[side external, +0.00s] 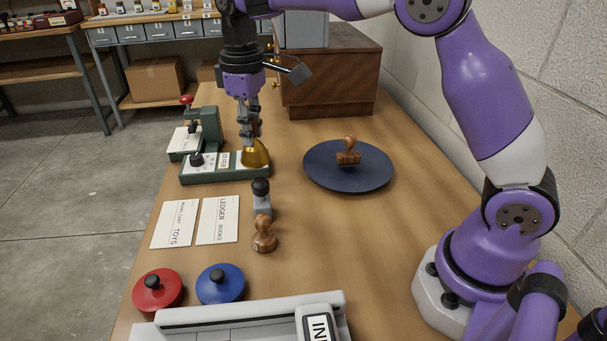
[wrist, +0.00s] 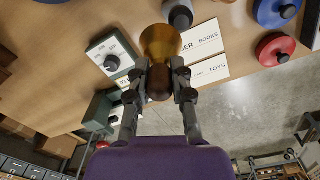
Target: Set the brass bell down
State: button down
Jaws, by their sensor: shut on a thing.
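The brass bell (side external: 257,154) is in my gripper (side external: 252,138), its golden mouth pointing down beside the right end of the green-based device (side external: 226,176). In the wrist view the bell (wrist: 160,44) shows its brass body and dark wooden handle (wrist: 159,82), with the fingers of my gripper (wrist: 159,75) closed on the handle from both sides. The bell overlaps the device's right edge in the side view. I cannot tell whether its rim touches anything.
A dark blue round mat (side external: 325,180) with a wooden stamp (side external: 348,151) lies to the right. A grey stamp (side external: 261,198), a wooden stamp (side external: 264,234) and two cards (side external: 218,220) are nearer. Red (side external: 157,290) and blue (side external: 221,285) lidded pads stand in front. Bare wood lies between bell and mat.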

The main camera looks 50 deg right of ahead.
aim_at(255, 124)
jog(key=d, duration=0.1)
jog(key=w+d+f, duration=0.1)
jog(key=w+d, duration=0.1)
jog(key=shift+w+d+f, duration=0.15)
jog(key=shift+w+f, duration=0.1)
jog(key=shift+f, duration=0.05)
notch_tip(255, 124, down, 9)
jog(key=shift+f, duration=0.1)
jog(key=c, duration=0.8)
grip_release()
jog(key=shift+f, duration=0.1)
jog(key=shift+o, duration=0.2)
